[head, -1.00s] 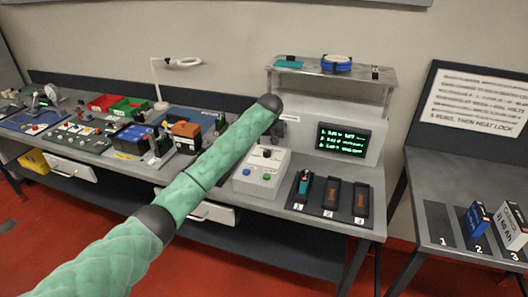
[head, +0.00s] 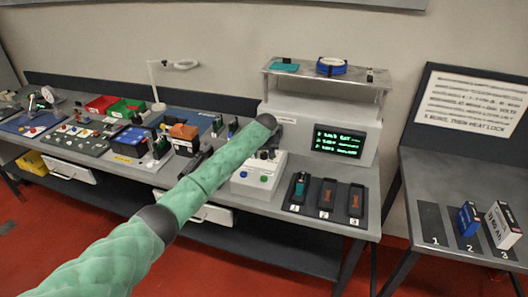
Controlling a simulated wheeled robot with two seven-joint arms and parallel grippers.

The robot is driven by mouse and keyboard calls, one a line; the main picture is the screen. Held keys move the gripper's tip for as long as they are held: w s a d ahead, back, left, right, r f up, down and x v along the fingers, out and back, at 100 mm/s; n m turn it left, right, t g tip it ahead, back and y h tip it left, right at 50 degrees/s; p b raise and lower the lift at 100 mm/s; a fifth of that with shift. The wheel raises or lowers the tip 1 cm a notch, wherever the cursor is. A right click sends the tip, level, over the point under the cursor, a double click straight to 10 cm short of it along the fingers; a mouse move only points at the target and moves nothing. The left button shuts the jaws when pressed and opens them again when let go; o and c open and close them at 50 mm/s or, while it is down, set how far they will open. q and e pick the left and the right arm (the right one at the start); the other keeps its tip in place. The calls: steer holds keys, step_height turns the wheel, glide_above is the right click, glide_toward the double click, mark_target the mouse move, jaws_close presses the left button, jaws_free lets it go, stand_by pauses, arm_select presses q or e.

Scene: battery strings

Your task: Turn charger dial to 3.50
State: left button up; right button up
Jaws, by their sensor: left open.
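My left gripper (head: 271,149) is open at the top of the charger, dark and partly hidden behind the end of my green-sleeved arm. I cannot tell whether its fingers touch the dial. The display (head: 339,142) behind to the right shows green lines of text, too blurred to read. My right gripper is out of view.
A black tray (head: 327,209) with numbered slots lies right of the charger. A shelf (head: 300,72) stands above the display housing. Boards and bins (head: 128,107) fill the left bench. A separate table (head: 418,180) at right holds boxes and a sign.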

arm_select(q)
steer(key=c, duration=1)
